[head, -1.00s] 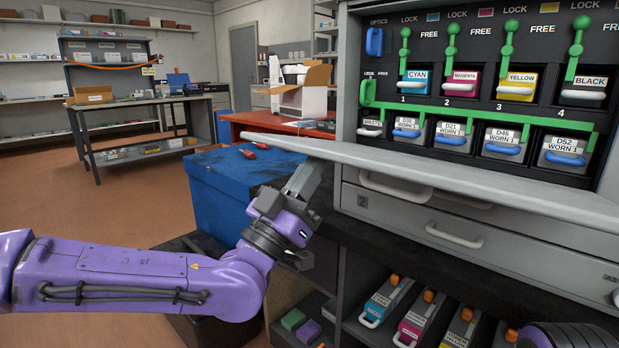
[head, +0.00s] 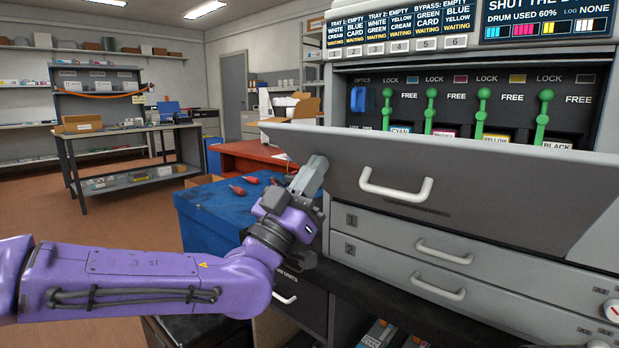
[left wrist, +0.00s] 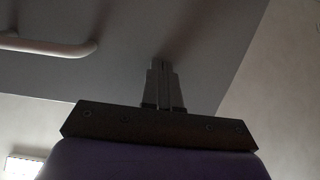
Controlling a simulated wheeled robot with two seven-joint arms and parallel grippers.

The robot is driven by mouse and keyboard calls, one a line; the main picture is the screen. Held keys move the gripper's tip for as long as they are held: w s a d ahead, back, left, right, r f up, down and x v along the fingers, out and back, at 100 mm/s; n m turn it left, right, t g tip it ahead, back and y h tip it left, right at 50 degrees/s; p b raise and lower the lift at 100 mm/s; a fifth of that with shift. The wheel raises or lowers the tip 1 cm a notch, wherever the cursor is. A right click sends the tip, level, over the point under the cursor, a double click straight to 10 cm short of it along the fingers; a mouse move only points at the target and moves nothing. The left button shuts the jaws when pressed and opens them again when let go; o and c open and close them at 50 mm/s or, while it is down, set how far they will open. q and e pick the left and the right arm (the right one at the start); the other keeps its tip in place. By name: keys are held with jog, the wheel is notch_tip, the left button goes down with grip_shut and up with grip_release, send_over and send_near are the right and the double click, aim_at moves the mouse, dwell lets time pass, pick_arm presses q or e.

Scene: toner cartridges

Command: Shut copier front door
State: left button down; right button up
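The copier front door (head: 490,192) is a grey panel, partly raised and tilted, covering the lower part of the toner bay. Its white handle (head: 395,190) faces me. My left gripper (head: 318,163) is at the door's left end, with its fingers up against or very near its outer face. In the left wrist view the fingers (left wrist: 161,66) are together with nothing between them, in front of the grey door panel (left wrist: 200,40); the handle (left wrist: 45,46) is at upper left. My right gripper is not in view.
Green lock levers (head: 431,107) stand upright behind the door. Drawers (head: 445,252) are below it. A blue box (head: 205,212) with red items on top stands left of my gripper. A red table (head: 245,150) is behind it.

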pick_arm(q)
jog(key=p+x, duration=0.1)
jog(key=x, duration=0.1)
jog(key=p+x, duration=0.1)
jog(key=x, duration=0.1)
jog(key=p+x, duration=0.1)
jog(key=p, duration=0.1)
jog(key=shift+r, duration=0.65)
jog(key=shift+w+d+r, duration=0.15)
jog(key=shift+w+d, duration=0.05)
